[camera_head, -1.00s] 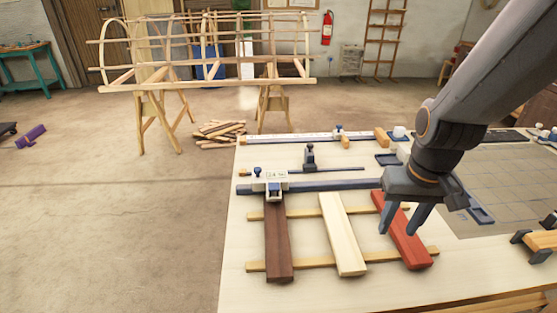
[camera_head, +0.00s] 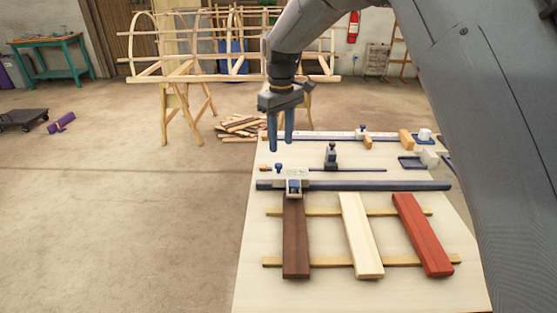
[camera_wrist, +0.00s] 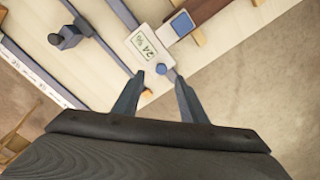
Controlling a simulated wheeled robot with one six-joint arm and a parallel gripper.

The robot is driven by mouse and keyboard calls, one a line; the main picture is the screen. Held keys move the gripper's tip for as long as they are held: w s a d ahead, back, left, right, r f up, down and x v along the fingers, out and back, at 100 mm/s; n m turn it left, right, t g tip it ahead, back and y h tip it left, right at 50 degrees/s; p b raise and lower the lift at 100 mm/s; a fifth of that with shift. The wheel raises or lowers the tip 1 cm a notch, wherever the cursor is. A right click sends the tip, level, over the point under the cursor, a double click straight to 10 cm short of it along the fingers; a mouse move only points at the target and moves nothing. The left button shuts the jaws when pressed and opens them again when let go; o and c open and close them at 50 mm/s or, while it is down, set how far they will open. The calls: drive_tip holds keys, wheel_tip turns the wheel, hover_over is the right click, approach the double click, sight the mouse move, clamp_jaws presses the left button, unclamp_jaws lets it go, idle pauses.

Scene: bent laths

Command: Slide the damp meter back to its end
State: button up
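The damp meter (camera_head: 298,173) is a white box with a small display and a blue knob (camera_head: 278,167). It sits at the left end of the dark blue rail (camera_head: 380,185), at the far end of the dark brown lath (camera_head: 296,240). In the wrist view the meter (camera_wrist: 146,42) reads 24 %, and its knob (camera_wrist: 161,69) shows between my fingertips. My gripper (camera_head: 281,147) is open and empty, pointing down above the meter's left part. I see no contact with the knob.
A pale lath (camera_head: 361,235) and a red lath (camera_head: 423,235) lie to the right across two thin strips. A thinner rail with a dark block (camera_head: 331,157) and a white ruler (camera_head: 330,135) lie behind. The bench's left edge is close to the meter.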

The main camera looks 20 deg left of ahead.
sight(279, 164)
drive_tip(key=shift+a+f, duration=0.15)
drive_tip(key=shift+a, duration=0.2)
drive_tip(key=shift+f, duration=0.3)
drive_tip(key=shift+f+p, duration=1.3)
drive_tip(key=shift+f, duration=2.1)
clamp_jaws()
